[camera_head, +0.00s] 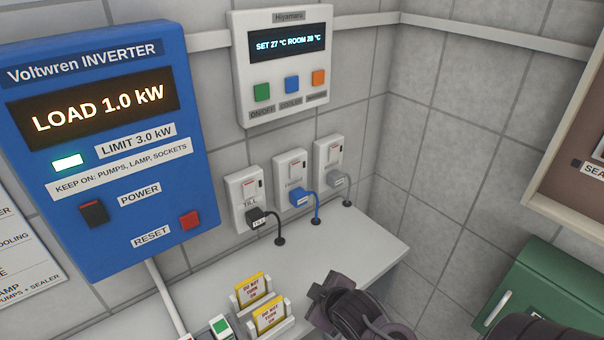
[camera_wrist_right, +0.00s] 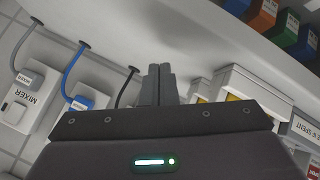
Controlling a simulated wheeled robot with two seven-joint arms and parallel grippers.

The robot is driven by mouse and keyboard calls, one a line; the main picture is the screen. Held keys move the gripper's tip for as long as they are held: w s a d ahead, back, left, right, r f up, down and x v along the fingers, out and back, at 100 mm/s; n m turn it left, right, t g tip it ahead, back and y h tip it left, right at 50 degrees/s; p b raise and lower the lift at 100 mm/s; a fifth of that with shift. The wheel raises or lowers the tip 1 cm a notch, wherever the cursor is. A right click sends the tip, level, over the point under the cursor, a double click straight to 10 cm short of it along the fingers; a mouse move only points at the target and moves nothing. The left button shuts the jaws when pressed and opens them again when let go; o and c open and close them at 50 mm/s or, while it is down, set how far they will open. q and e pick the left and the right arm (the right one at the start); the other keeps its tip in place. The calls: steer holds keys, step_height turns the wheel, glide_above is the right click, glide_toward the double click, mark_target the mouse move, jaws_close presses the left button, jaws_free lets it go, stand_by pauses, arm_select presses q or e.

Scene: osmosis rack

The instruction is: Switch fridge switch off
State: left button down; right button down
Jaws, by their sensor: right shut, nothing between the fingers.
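Three socket plates with rocker switches are on the tiled wall in the head view. The middle one, apparently the fridge socket (camera_head: 291,175), has a blue plug and cord, and its label is hard to read. Its switch (camera_head: 295,169) sits above the plug. The left socket (camera_head: 244,192) has a black plug and the right one (camera_head: 330,160) a grey plug. My right gripper (camera_wrist_right: 159,72) is shut and empty. In the head view its dark body (camera_head: 345,305) is low, over the shelf and apart from the sockets. My left gripper is not in view.
A blue inverter (camera_head: 110,135) reads LOAD 1.0 kW. A white control panel (camera_head: 284,62) hangs above the sockets. Yellow tags in holders (camera_head: 268,315) stand on the white shelf (camera_head: 365,240). A green box (camera_head: 545,290) is at lower right. The shelf's right part is clear.

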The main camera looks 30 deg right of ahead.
steer(key=w+d+r+n+t+y, duration=0.1)
steer(key=w+d+r+n+t, duration=0.2)
steer(key=d+r+n+t, duration=0.2)
steer(key=w+d+r+n+t+y, duration=0.1)
steer(key=w+d+r+n+t, duration=0.2)
steer(key=r, duration=0.7)
steer(key=d+n+t, duration=0.2)
steer(key=d+n, duration=0.1)
steer(key=n, duration=0.1)
steer(key=shift+w+n+y, duration=0.25)
steer(key=shift+n+y, duration=0.05)
steer(key=shift+y, duration=0.1)
steer(key=shift+w, duration=0.1)
steer(key=p, duration=0.4)
glide_toward(296, 167)
steer(key=w, duration=0.5)
steer(key=shift+w+a+r, duration=0.15)
steer(key=shift+a+r, duration=0.05)
steer(key=shift+r, duration=0.2)
steer(key=shift+w+a+f+p, duration=0.1)
steer(key=shift+w+p, duration=0.3)
steer(key=shift+w, duration=0.35)
